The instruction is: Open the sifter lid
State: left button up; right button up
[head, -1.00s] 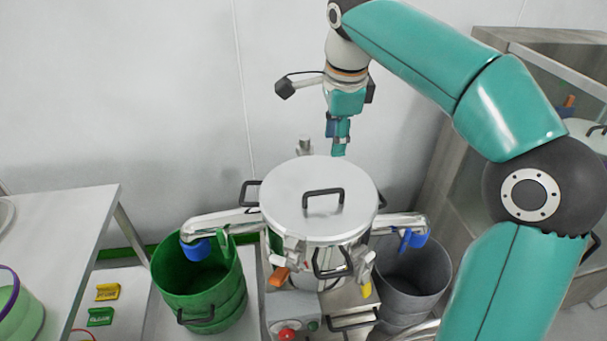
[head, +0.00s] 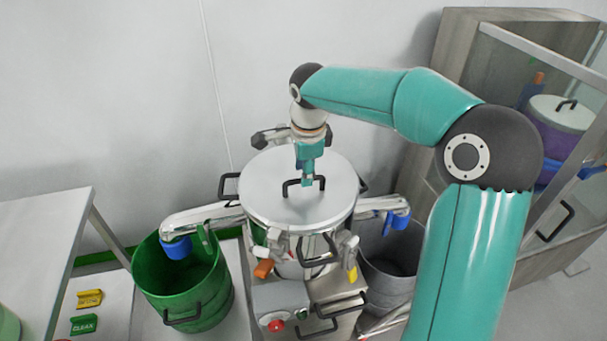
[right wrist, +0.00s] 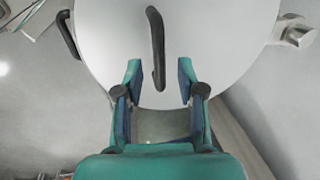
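The sifter lid (head: 275,180) is a round, light grey metal disc lying flat and closed on the sifter. A black bar handle (head: 291,188) stands on its middle. My right gripper (head: 307,182) points down over the lid at this handle. In the right wrist view, the right gripper (right wrist: 160,78) is open. Its blue-padded fingers are apart, and the near end of the handle (right wrist: 157,45) shows between them without visible finger contact. I cannot tell how high the fingertips are. My left gripper is not in view.
A green bin (head: 181,285) stands under the left spout, and a grey bin (head: 388,270) under the right one. A white table (head: 40,235) is at left. A glass-fronted cabinet (head: 462,60) stands at right. Clamps and a black handle (head: 318,252) are on the sifter's front.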

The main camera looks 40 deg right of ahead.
jog(key=shift+w+d+f, duration=0.1)
jog(key=shift+w+f, duration=0.05)
jog(key=shift+f, duration=0.75)
grip_shut()
